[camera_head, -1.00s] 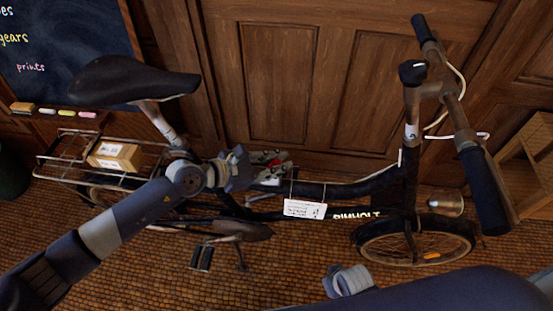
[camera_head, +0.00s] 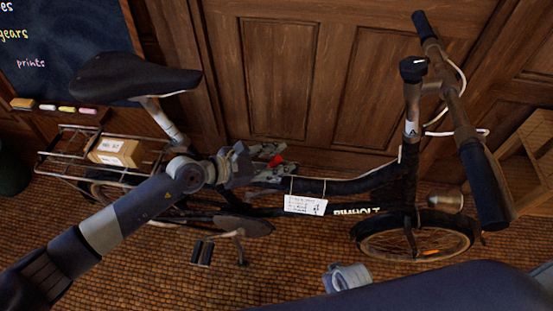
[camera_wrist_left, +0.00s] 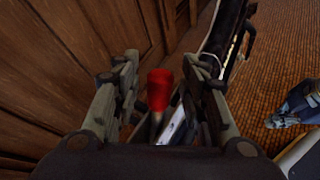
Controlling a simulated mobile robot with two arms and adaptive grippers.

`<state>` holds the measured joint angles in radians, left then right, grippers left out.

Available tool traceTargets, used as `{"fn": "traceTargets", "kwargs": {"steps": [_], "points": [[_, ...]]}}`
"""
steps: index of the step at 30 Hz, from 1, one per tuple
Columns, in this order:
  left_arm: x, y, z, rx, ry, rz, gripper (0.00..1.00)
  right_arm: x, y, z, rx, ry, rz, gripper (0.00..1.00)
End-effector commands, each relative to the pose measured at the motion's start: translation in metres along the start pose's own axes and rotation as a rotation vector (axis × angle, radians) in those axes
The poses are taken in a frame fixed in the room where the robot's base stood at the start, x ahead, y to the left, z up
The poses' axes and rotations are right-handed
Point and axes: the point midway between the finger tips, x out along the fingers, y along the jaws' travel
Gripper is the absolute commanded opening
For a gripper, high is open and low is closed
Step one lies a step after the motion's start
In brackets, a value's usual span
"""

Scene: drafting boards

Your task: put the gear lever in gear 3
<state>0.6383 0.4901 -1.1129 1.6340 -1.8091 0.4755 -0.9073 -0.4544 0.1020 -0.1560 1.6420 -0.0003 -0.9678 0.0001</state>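The gear lever has a red knob (camera_head: 276,160) and sits on the bicycle's top tube. The left wrist view shows the red knob (camera_wrist_left: 160,90) on a metal stem. My left gripper (camera_head: 262,160) is at the lever from the left. In the left wrist view its fingers (camera_wrist_left: 160,98) are spread, one on each side of the knob, with a visible gap on both sides. The pale gear plate (camera_wrist_left: 176,127) is mostly hidden by my gripper, so the lever's slot cannot be read. My right gripper (camera_head: 346,278) is low at the front, partly hidden by my arm.
The bicycle (camera_head: 400,190) stands along a wooden panelled wall (camera_head: 290,80). A paper tag (camera_head: 306,205) hangs from its frame, right of the lever. Its saddle (camera_head: 133,77) and a boxed rear rack (camera_head: 115,152) are at left. A wooden shelf (camera_head: 530,160) stands at right.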

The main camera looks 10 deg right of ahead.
Motion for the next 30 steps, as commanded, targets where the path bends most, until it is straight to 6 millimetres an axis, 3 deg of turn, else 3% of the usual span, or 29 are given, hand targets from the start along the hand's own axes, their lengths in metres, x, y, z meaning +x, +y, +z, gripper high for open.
{"fn": "traceTargets", "kwargs": {"steps": [7,21,30], "points": [[-0.018,0.001,-0.001,0.000,0.000,0.002,0.39,-0.001,0.000,-0.001,0.000,0.002,-0.001,0.00],[-0.105,0.000,-0.002,0.000,0.003,0.002,0.39,0.000,0.000,-0.001,0.000,0.001,0.000,0.00],[-0.121,0.000,-0.001,0.000,0.001,0.001,0.39,0.000,0.000,-0.001,0.000,0.001,0.000,0.00]]}}
